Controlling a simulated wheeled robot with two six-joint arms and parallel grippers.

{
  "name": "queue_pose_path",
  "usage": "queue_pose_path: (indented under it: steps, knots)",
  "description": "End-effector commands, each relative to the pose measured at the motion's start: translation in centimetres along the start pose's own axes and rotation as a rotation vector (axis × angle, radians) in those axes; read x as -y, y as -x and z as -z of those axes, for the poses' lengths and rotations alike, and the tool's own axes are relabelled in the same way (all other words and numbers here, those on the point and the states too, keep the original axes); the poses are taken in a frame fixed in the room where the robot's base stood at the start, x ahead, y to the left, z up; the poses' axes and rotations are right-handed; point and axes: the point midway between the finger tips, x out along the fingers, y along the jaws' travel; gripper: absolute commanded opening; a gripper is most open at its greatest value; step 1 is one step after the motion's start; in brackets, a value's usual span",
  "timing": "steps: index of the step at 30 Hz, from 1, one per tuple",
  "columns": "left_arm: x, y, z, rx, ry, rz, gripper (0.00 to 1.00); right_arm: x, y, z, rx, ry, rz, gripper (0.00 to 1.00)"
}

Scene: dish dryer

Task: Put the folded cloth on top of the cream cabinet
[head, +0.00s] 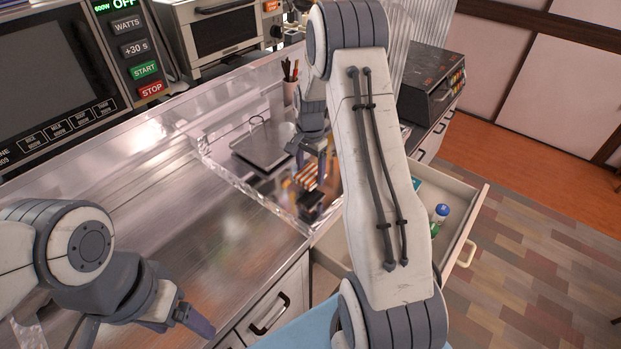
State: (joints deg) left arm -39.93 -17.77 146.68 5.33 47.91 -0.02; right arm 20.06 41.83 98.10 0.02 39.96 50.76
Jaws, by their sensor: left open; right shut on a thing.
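A small striped orange, brown and white thing, which looks like the folded cloth (304,179), is at the fingertips of my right gripper (311,167), over the clear-walled dish tray (216,172). My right gripper is shut on it. I cannot tell whether the cloth touches the tray floor. My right arm crosses the middle of the view and hides part of the tray and counter. My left gripper (178,322) is open and empty, low at the left above the counter's front edge. I cannot tell which surface is the top of the cream cabinet.
A grey square item (262,147) lies in the tray, with a cup of pens (291,92) behind. A microwave (75,70), a toaster oven (222,30) and a dark appliance (430,90) stand along the back. An open cream drawer (472,205) holds bottles. The steel counter (165,225) is clear.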

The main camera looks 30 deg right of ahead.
Motion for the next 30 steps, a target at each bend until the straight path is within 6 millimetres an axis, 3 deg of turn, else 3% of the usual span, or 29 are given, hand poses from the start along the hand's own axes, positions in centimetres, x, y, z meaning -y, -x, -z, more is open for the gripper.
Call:
queue_pose_path:
  steps: [7, 19, 20, 21, 30]
  knots:
    - [0.0, 0.5, 0.0, 0.0, 0.0, 0.0, 0.78, -0.1, -3.3, 0.0, 0.002, 0.001, -0.002, 0.23]
    - [0.0, 0.2, 0.0, 0.0, 0.0, 0.0, 0.78, 0.0, -3.9, 0.0, 0.001, 0.001, -0.001, 0.23]
    - [0.0, 0.3, 0.0, 0.0, 0.0, 0.0, 0.78, 0.0, -3.8, 0.0, 0.001, 0.001, -0.001, 0.88]
    - [0.0, 0.3, 0.0, 0.0, 0.0, 0.0, 0.78, 0.0, -3.7, 0.0, 0.001, 0.001, -0.001, 1.0]
    - [-0.1, 0.6, 0.0, 0.0, 0.0, 0.0, 0.78, 0.0, -3.2, 0.0, 0.0, 0.001, 0.0, 1.0]
